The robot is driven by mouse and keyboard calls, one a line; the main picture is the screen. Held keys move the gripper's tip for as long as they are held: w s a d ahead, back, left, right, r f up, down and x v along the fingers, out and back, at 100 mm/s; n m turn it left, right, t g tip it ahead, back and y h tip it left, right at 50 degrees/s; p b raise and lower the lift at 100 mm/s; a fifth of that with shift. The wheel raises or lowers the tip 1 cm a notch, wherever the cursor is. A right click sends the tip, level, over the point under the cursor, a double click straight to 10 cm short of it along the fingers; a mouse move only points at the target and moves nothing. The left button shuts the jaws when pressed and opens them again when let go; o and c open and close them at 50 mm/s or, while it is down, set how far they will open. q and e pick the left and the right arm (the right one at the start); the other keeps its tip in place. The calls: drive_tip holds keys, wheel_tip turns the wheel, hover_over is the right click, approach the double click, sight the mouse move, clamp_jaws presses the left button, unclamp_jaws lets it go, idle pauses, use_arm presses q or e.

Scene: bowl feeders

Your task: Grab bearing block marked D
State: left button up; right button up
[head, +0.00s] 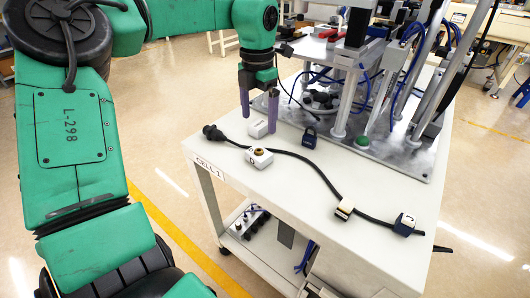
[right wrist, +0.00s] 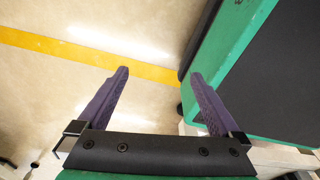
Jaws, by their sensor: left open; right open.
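A white block with a brass-coloured top (head: 260,157) stands on the white bench (head: 290,195), near its left edge. A dark mark on its front face looks like a D, but it is small. My left gripper (head: 259,107) is open, with purple fingers pointing down. It is behind this block, over or close to a plain white block (head: 258,129). Nothing shows between its fingers. My right gripper (right wrist: 158,75) is open and empty in the right wrist view, above the floor. It is not visible in the head view.
A dark blue block (head: 310,138), a white-and-black block (head: 343,208) and a dark block with a pale face (head: 405,224) also sit on the bench. A black cable (head: 305,163) runs across it. A metal fixture (head: 380,120) with posts fills the back right.

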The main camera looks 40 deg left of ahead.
use_arm(q)
hover_over(259, 150)
drive_tip(key=f, duration=0.5)
drive_tip(key=shift+s+a, duration=0.15)
drive_tip(key=shift+a, duration=0.05)
drive_tip(key=f, duration=0.7)
drive_tip(key=shift+d, duration=0.2)
drive_tip(key=shift+r, duration=0.1)
drive_tip(key=c, duration=1.5)
use_arm(e)
drive_tip(key=shift+s+a, duration=0.4)
drive_tip(key=shift+s, duration=0.05)
use_arm(q)
drive_tip(key=shift+r, duration=0.1)
